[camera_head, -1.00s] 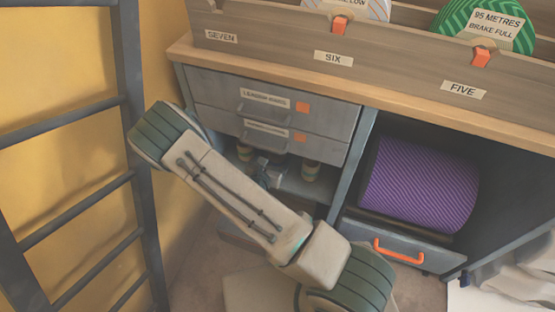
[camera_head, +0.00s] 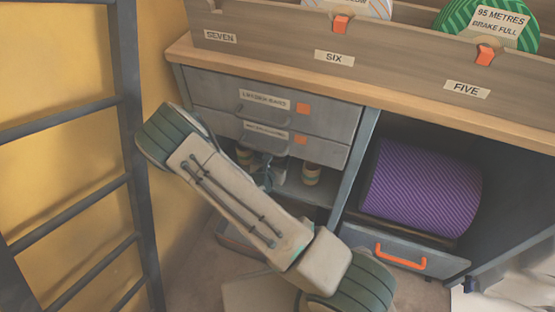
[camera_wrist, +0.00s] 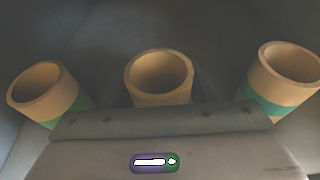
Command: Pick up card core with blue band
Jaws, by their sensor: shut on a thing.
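Three open-topped card cores show in the wrist view. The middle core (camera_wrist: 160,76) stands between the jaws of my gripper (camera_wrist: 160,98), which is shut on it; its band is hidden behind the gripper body. The left core (camera_wrist: 42,90) has a green band, and the right core (camera_wrist: 284,75) has a teal-blue band; both stand apart from the jaws. In the head view my gripper (camera_head: 265,176) is small and dark inside the low open shelf under the drawers. One banded core (camera_head: 311,174) shows to its right and another (camera_head: 244,156) to its left, partly covered.
Two grey drawers (camera_head: 330,119) hang just above the shelf. A grey upright (camera_head: 355,165) bounds it on the right, beside a bay with a purple roll (camera_head: 420,190). An orange-handled drawer (camera_head: 365,240) is below the roll. A dark ladder (camera_head: 140,190) stands at left.

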